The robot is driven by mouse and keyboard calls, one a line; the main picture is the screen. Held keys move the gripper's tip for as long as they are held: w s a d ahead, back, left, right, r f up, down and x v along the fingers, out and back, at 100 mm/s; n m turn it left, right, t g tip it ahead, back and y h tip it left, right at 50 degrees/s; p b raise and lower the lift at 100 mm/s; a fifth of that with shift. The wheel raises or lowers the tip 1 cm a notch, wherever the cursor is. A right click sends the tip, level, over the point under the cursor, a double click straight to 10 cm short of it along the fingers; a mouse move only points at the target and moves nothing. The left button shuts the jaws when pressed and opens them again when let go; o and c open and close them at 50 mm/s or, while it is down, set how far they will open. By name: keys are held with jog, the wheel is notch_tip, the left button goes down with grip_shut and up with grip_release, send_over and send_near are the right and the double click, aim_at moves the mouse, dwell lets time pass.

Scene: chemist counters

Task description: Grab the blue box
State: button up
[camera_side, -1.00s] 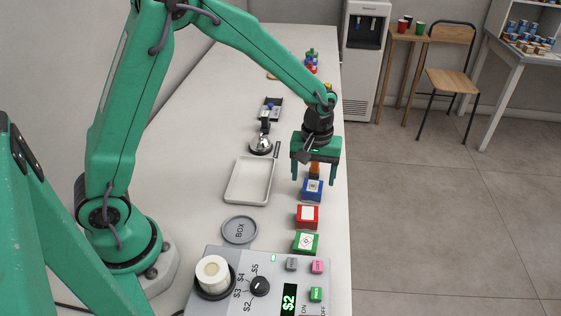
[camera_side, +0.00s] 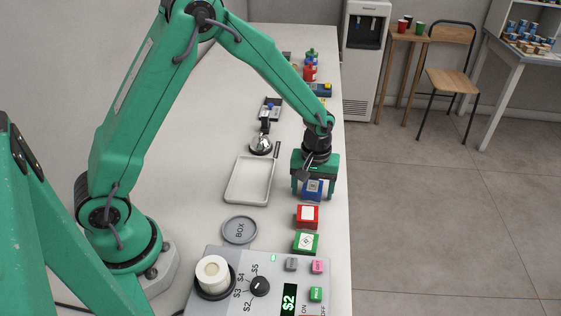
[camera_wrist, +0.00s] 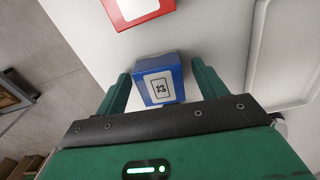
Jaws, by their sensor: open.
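The blue box (camera_side: 313,189) with a white label stands on the counter, in line with the red box (camera_side: 307,217) and the green box (camera_side: 306,242). My gripper (camera_side: 314,190) is open and low over the blue box, with one finger on each side of it. In the wrist view the blue box (camera_wrist: 158,80) sits between the two green fingers of my gripper (camera_wrist: 160,85). Small gaps seem to show beside it; I cannot tell whether a finger touches it.
A white tray (camera_side: 232,196) and a round grey BOX disc (camera_side: 240,230) lie left of the boxes. A control panel (camera_side: 250,265) with buttons and a dial stands in front. The counter's right edge is close.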

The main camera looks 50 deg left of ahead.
aim_at(313, 189)
dwell(0.3)
jog(key=c, duration=1.1)
jog(key=shift+r, duration=0.1)
jog(key=shift+r, duration=0.75)
jog(key=r, duration=0.3)
jog(key=shift+s+d, duration=0.3)
jog(key=shift+d, duration=0.1)
jog(key=s+d+r, duration=0.6)
jog(key=s+d, duration=0.1)
jog(key=d, duration=0.1)
jog(key=shift+r, duration=0.2)
jog(key=shift+d, duration=0.1)
